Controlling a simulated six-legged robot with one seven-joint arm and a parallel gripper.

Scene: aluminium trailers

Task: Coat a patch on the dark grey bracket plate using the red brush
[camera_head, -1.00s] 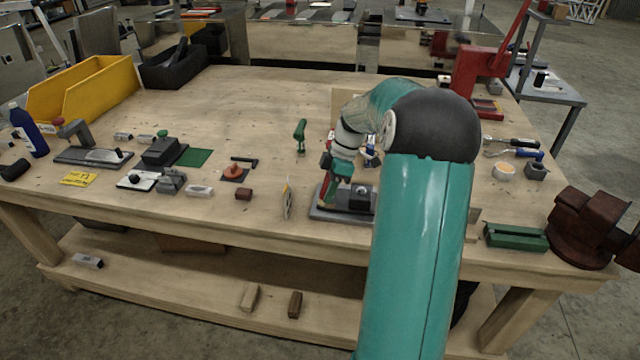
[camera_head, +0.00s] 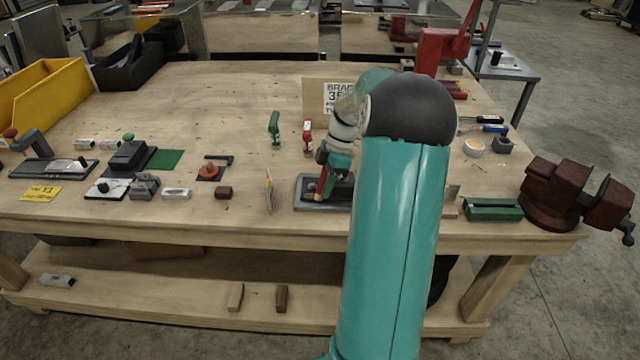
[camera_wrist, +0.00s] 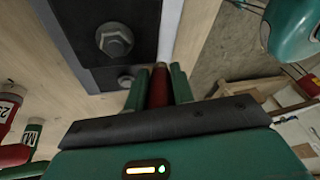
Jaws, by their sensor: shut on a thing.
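My gripper (camera_wrist: 158,85) is shut on the red brush (camera_wrist: 159,84); its red handle shows between the two green fingers in the wrist view. The bristles are hidden. The dark grey bracket plate (camera_wrist: 122,14) with bolt heads fills the upper left of that view, just beyond the fingertips. In the head view my gripper (camera_head: 325,176) is low over the bracket's grey base (camera_head: 307,205), near the bench's front edge. My arm hides the right part of the bracket. I cannot tell whether the brush touches the plate or whether a coated patch is there.
A red labelled tool (camera_head: 307,138) and a green one (camera_head: 275,128) stand behind the bracket. A thin upright card (camera_head: 269,190) stands to its left. A green tray (camera_head: 492,209) and a brown vise (camera_head: 565,195) are at right. The bench's back middle is clear.

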